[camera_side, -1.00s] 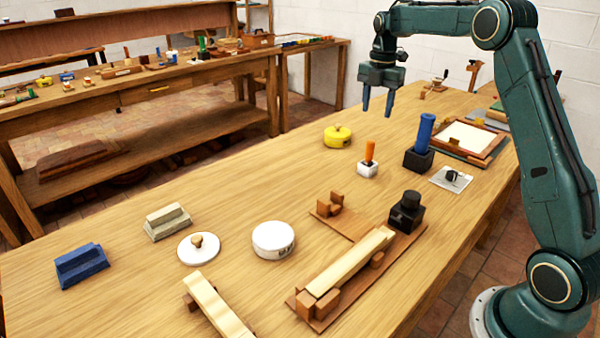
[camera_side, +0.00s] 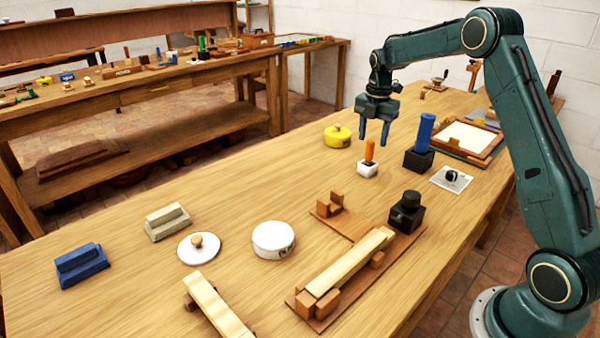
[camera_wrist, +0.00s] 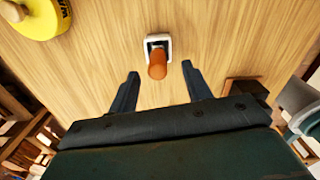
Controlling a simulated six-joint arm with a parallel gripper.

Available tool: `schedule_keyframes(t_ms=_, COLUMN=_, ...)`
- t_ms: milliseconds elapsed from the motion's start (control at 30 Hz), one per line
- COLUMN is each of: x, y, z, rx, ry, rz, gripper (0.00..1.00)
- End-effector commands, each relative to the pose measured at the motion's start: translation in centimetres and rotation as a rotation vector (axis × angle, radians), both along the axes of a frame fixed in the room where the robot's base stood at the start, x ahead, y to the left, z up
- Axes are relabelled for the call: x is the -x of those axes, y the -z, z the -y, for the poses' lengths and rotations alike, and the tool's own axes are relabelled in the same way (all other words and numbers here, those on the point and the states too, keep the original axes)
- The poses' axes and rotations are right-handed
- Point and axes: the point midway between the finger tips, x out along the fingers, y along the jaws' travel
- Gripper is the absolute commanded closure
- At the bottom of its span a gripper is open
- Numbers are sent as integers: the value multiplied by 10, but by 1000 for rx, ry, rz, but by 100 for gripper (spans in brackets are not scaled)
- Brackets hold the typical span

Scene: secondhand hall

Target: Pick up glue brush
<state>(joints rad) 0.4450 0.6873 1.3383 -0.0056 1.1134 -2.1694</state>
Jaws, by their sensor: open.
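An upright orange handle (camera_side: 369,150) stands in a small white holder (camera_side: 367,171) on the bench; it may be the glue brush, but any bristles are hidden in the holder. My gripper (camera_side: 374,140) is open and empty, pointing down, with its fingers above or behind the handle. In the wrist view the orange handle (camera_wrist: 157,70) appears between and slightly ahead of my fingertips (camera_wrist: 160,72), with the white holder (camera_wrist: 149,42) beyond. I see no contact. A thicker blue handle (camera_side: 424,132) stands in a black block (camera_side: 418,160) just to the right.
A yellow round tin (camera_side: 337,136) sits left of the white holder. A small white sheet with a dark item (camera_side: 452,178) and a wood-framed tray (camera_side: 490,150) lie to the right. A black bottle (camera_side: 407,213) stands nearer the front.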

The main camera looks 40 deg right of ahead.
Motion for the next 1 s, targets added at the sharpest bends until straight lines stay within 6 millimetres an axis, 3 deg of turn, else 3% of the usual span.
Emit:
schedule_keyframes(t_ms=267, x=-1, y=7, z=0, rx=0, ry=0, rz=-1, gripper=51)
schedule_keyframes(t_ms=700, x=-3, y=50, z=0, rx=0, ry=0, rz=0, gripper=51)
schedule_keyframes(t_ms=1000, x=-3, y=52, z=0, rx=1, ry=0, rz=1, gripper=51)
